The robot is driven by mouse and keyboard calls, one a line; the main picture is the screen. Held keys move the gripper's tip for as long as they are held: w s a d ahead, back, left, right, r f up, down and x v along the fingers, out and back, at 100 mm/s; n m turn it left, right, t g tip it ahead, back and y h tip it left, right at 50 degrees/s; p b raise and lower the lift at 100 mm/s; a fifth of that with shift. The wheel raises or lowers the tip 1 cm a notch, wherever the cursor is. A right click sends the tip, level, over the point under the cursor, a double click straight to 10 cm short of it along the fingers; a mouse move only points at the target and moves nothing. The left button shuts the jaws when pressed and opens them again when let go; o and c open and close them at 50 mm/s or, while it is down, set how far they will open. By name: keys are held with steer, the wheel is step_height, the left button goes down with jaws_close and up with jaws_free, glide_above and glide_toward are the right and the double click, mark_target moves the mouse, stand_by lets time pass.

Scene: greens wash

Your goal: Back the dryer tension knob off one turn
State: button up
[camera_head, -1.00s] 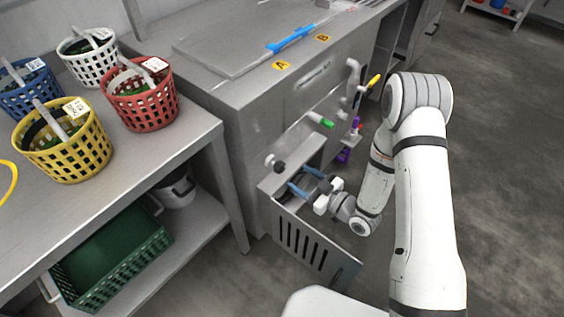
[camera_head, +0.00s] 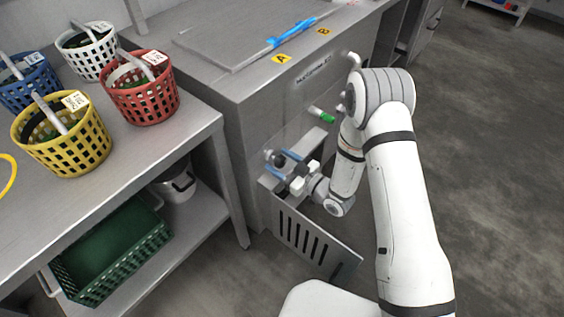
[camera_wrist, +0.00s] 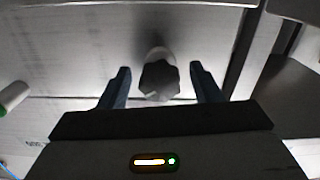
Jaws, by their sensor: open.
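The black tension knob (camera_wrist: 159,78) sits on a pale round stub in the wrist view, on the grey face of the machine. A light pointer mark shows at its lower left. In the head view the knob (camera_head: 279,161) is small and lies at my gripper's fingers. My gripper (camera_wrist: 160,88) is open, with one blue finger on each side of the knob. A gap shows between each finger and the knob. In the head view my gripper (camera_head: 283,163) reaches in from the right above the slotted panel. Whether the fingers reach the knob's full depth I cannot tell.
The slotted grey panel (camera_head: 341,268) hangs open below my gripper. A green-ended handle (camera_head: 326,118) sticks out to the upper right, also at left in the wrist view (camera_wrist: 14,96). The bench with baskets, such as the red one (camera_head: 140,96), stands left.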

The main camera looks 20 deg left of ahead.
steer(key=shift+c, duration=0.6)
steer(key=c, duration=0.9)
steer(key=shift+o, duration=0.2)
steer(key=shift+f+n+b, duration=0.1)
steer(key=shift+n+b, duration=0.2)
steer(key=shift+b, duration=0.2)
steer(key=shift+f+n+b, duration=0.1)
steer(key=shift+n+b, duration=0.4)
steer(key=shift+b, duration=0.3)
steer(key=n+b, duration=0.4)
steer(key=b, duration=0.2)
steer(key=shift+f+n, duration=0.15)
steer(key=shift+n, duration=0.15)
steer(key=n+b, duration=0.3)
steer(key=b, duration=0.1)
steer(key=shift+b, duration=0.3)
steer(key=n+b, duration=0.2)
steer(key=shift+r+b, duration=0.25)
steer(key=shift+b, duration=0.15)
